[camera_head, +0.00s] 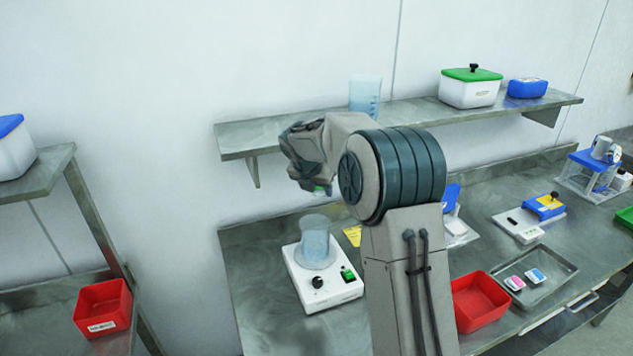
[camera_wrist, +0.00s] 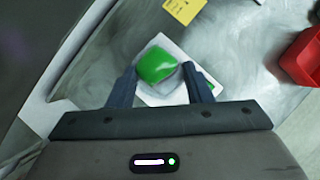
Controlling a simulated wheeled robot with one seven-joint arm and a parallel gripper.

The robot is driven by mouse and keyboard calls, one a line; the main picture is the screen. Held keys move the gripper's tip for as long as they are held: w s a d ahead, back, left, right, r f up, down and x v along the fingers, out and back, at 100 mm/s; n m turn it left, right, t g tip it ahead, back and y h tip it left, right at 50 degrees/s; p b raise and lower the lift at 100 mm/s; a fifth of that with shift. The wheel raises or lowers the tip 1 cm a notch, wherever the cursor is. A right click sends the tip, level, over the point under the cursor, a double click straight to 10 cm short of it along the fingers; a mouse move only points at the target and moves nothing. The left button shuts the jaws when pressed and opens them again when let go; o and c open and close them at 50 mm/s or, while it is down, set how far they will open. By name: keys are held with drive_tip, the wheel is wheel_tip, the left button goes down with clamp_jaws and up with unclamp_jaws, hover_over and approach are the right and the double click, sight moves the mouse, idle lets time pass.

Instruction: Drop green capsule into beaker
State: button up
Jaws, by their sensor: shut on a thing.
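The green capsule (camera_wrist: 156,65) is between the two fingers of my gripper (camera_wrist: 160,85) in the wrist view, and the gripper is shut on it. In the head view my gripper (camera_head: 318,188) is above the bench with a bit of green at its tip. The beaker (camera_head: 315,238) is clear with bluish contents and stands upright on a white hotplate stirrer (camera_head: 322,280). The gripper is above the beaker and apart from it. In the wrist view the capsule hides most of what lies below it.
A wall shelf (camera_head: 250,136) behind my arm carries a blue beaker (camera_head: 365,95), a green-lidded box (camera_head: 470,90) and a blue box (camera_head: 527,88). A red bin (camera_head: 480,300) and a metal tray (camera_head: 545,272) with two small packets are to the right. A yellow note (camera_head: 353,235) lies beside the stirrer.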

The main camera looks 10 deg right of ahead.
drive_tip(key=shift+s+d+f+b, duration=0.15)
drive_tip(key=shift+f+b, duration=0.25)
drive_tip(key=shift+f, duration=0.4)
wheel_tip(320, 180, down, 4)
drive_tip(key=b, duration=0.3)
drive_tip(key=o, duration=1)
drive_tip(key=shift+o, duration=0.2)
drive_tip(key=b+v, duration=0.2)
drive_tip(key=v, duration=1.1)
drive_tip(key=shift+r, duration=0.35)
drive_tip(key=shift+s, duration=0.15)
